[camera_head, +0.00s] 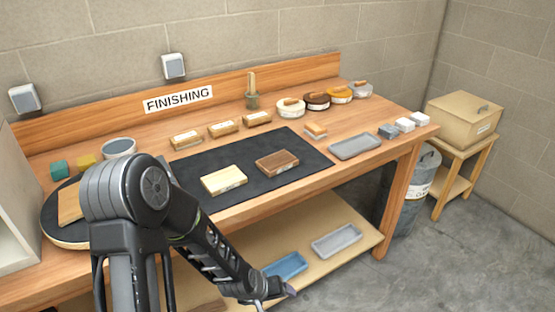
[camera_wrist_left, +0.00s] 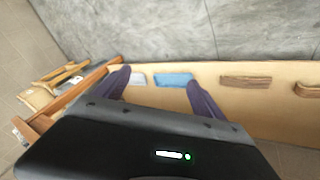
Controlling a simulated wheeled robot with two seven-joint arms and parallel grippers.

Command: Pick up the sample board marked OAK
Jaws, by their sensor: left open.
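A pale wood board (camera_head: 224,179) and a darker brown board (camera_head: 277,162) lie on the black mat (camera_head: 205,155) on the workbench. Each has a light label on its front edge, too small to read, so I cannot tell which is marked OAK. A tan board (camera_head: 69,205) lies on the round turntable (camera_head: 52,228) at left, partly hidden by my left arm. My left gripper (camera_head: 272,292) is low in front of the bench, near the lower shelf, away from the boards. In the wrist view it (camera_wrist_left: 160,90) is open and empty. My right gripper is not in view.
The lower shelf (camera_head: 330,220) holds a blue tray (camera_head: 286,266) and a grey tray (camera_head: 336,240); wooden pieces (camera_wrist_left: 245,82) also show there in the wrist view. Labelled blocks (camera_head: 222,128), tins (camera_head: 291,107) and a grey tray (camera_head: 355,146) stand on the bench.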

